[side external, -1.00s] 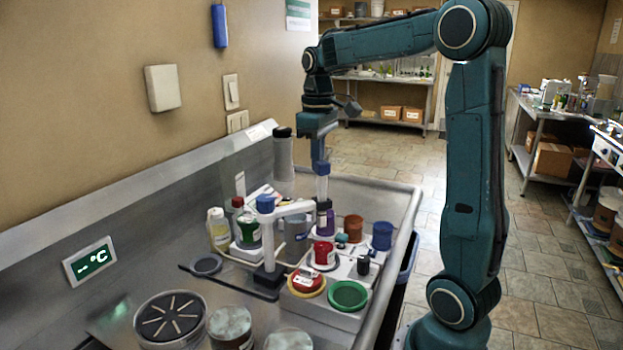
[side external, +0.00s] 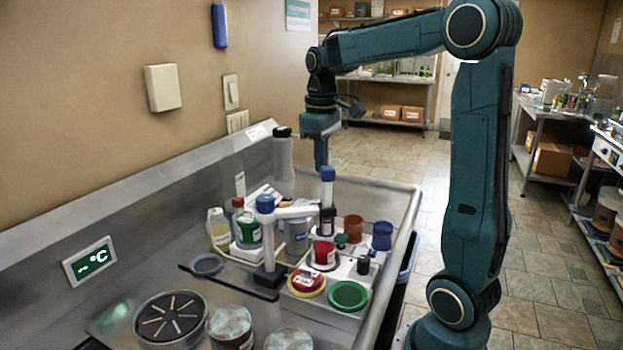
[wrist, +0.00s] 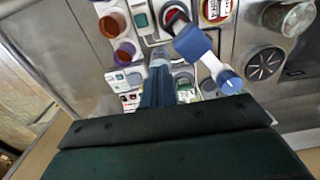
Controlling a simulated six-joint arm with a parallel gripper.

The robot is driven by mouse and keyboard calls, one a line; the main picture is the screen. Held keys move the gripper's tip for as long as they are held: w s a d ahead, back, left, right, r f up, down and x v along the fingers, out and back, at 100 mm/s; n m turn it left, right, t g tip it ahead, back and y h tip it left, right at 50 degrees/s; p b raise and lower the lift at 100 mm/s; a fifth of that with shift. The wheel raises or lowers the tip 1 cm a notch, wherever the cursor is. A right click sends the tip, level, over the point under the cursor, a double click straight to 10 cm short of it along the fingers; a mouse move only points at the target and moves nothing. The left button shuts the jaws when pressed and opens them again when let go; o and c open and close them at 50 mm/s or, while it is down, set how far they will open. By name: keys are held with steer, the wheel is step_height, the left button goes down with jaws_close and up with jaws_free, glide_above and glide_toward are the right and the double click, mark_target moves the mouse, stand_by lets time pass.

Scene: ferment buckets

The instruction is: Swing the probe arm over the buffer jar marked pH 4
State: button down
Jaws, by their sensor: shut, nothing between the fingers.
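The probe arm is a white bar (side external: 297,212) reaching right from a blue-capped post (side external: 265,204) to an upright probe with a blue cap (side external: 327,174). The bar also shows in the wrist view (wrist: 209,63). My gripper (side external: 321,164) is shut and empty, its tips close behind and left of the probe cap; whether they touch is unclear. A red jar (side external: 323,254) stands just in front of the probe, a green jar (side external: 249,229) left of the post, and a grey-blue jar (side external: 296,236) between.
A brown cup (side external: 353,228) and a blue cup (side external: 382,235) stand right of the probe. A tall grey bottle (side external: 283,160) stands behind, near the wall. A green-topped dish (side external: 348,296) and a round slotted lid (side external: 170,317) are at the front.

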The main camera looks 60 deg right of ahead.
steer(key=shift+w+d, duration=0.15)
steer(key=shift+r, duration=0.1)
steer(key=shift+r, duration=2.9)
